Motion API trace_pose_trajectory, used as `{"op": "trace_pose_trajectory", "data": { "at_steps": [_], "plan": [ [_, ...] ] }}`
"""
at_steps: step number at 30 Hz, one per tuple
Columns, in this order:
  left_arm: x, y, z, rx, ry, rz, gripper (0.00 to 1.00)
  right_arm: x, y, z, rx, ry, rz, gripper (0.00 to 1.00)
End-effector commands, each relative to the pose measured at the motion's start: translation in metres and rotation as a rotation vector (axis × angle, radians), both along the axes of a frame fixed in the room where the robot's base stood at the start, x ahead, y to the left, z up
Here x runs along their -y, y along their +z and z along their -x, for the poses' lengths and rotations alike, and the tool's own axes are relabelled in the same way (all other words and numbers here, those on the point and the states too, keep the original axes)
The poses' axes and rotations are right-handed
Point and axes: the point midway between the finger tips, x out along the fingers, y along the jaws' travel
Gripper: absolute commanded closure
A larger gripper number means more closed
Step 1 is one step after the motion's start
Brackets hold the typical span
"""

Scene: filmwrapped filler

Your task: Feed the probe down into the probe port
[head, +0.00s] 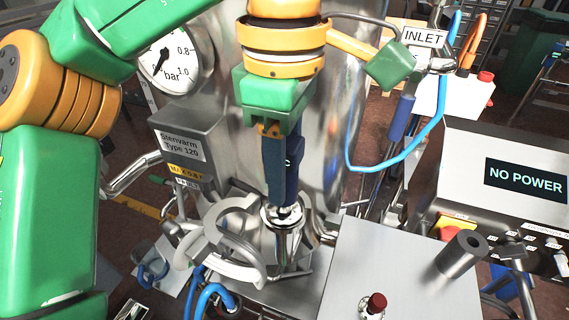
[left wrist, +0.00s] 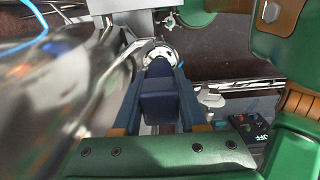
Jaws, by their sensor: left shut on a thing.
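The probe (head: 284,178) is a dark blue block-like piece standing about upright in the head view. My left gripper (head: 280,165) is shut on it from above. In the left wrist view the probe (left wrist: 158,103) sits between the two fingers. The probe port (head: 283,218) is a round metal fitting directly below the probe. It also shows as a pale ring (left wrist: 160,50) at the probe's far end in the left wrist view. The probe's lower end is at the port's mouth; I cannot tell how deep it is. My right gripper is not in view.
A shiny steel tank (head: 335,130) stands close behind the probe. A pressure gauge (head: 173,62) and a labelled grey box (head: 190,145) are to the left. A curved metal clamp or handle (head: 228,240) sits beside the port. A steel table (head: 385,265) and a "NO POWER" panel (head: 525,178) are right.

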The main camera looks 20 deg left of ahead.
Motion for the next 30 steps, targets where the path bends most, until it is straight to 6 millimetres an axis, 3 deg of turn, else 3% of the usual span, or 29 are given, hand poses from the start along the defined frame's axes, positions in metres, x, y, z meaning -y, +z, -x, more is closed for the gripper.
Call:
{"op": "trace_pose_trajectory", "data": {
  "at_steps": [20, 21, 24, 30],
  "plan": [
    [-0.0001, -0.0036, -0.0001, 0.000, 0.001, 0.000, 1.00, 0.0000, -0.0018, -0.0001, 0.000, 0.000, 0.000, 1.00],
    [-0.0001, -0.0035, -0.0001, 0.000, 0.001, 0.000, 0.53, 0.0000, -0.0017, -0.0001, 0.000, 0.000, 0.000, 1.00],
    [-0.0001, -0.0034, -0.0001, 0.000, 0.001, 0.000, 0.26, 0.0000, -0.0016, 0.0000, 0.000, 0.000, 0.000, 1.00],
    [-0.0001, -0.0034, -0.0001, 0.000, 0.001, 0.000, 0.23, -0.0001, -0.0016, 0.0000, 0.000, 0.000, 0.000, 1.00]
  ]
}}
